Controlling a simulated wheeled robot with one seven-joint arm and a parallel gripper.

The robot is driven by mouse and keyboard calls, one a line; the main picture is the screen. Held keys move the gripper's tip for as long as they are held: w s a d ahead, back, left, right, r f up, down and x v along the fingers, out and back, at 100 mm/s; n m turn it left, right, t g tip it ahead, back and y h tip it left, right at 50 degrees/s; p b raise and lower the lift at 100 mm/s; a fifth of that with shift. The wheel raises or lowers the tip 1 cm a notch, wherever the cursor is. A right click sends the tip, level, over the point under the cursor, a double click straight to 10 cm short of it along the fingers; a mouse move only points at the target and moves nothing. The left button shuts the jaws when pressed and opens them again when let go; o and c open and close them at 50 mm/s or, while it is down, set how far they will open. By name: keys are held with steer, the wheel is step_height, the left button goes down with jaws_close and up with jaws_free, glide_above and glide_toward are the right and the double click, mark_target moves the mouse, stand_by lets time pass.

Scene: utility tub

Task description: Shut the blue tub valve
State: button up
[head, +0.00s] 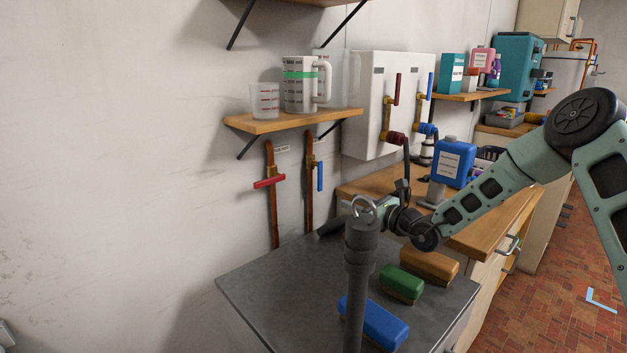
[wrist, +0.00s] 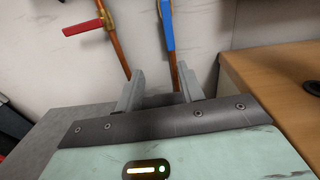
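The blue tub valve handle (head: 320,176) is on a copper pipe (head: 309,205) on the wall, below the wooden shelf. The handle hangs vertically, in line with the pipe. In the wrist view the blue handle (wrist: 167,26) is ahead, above and beyond my fingertips, with the pipe running down between the fingers. My gripper (wrist: 160,88) is open and empty, apart from the handle. In the head view my gripper (head: 332,227) is low near the wall, over the grey top; its fingers are hard to make out there.
A red valve handle (head: 269,182) on the pipe to the left lies crosswise. The shelf (head: 290,121) with jugs overhangs both pipes. A white wall box (head: 378,95) carries another red and blue valve. Brushes lie on the grey top (head: 265,285). A wooden counter (wrist: 270,75) stands right.

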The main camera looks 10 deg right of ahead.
mark_target(321, 184)
steer(key=shift+w+d+m+t+h, duration=0.3)
steer(key=shift+w+d+m, duration=0.15)
steer(key=shift+w+m, duration=0.05)
steer(key=shift+w, duration=0.3)
steer(key=p+x, duration=0.1)
steer(key=x, duration=1.5)
steer(key=shift+w+a, duration=0.25)
jaws_close()
